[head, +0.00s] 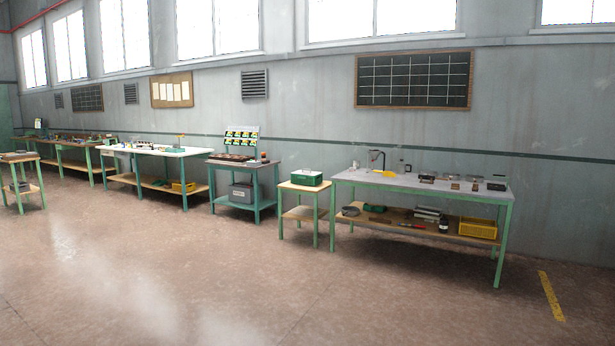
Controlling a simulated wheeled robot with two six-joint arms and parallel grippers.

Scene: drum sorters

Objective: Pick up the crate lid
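A green crate (307,178) stands on the small wooden-topped table (293,187) near the middle of the head view. It is closed over the top by what looks like a green lid, but it is too small to tell the lid from the body. A yellow crate (478,228) sits on the lower shelf of the long table to the right. A grey box (242,194) sits on the lower shelf of the table to the left. Neither of my grippers is in view.
The long green-legged table (425,184) holds several small items and stands against the wall. Another workbench (155,151) and more tables line the wall to the left. The brown floor (270,285) in front is clear. A yellow floor stripe (551,296) lies at the right.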

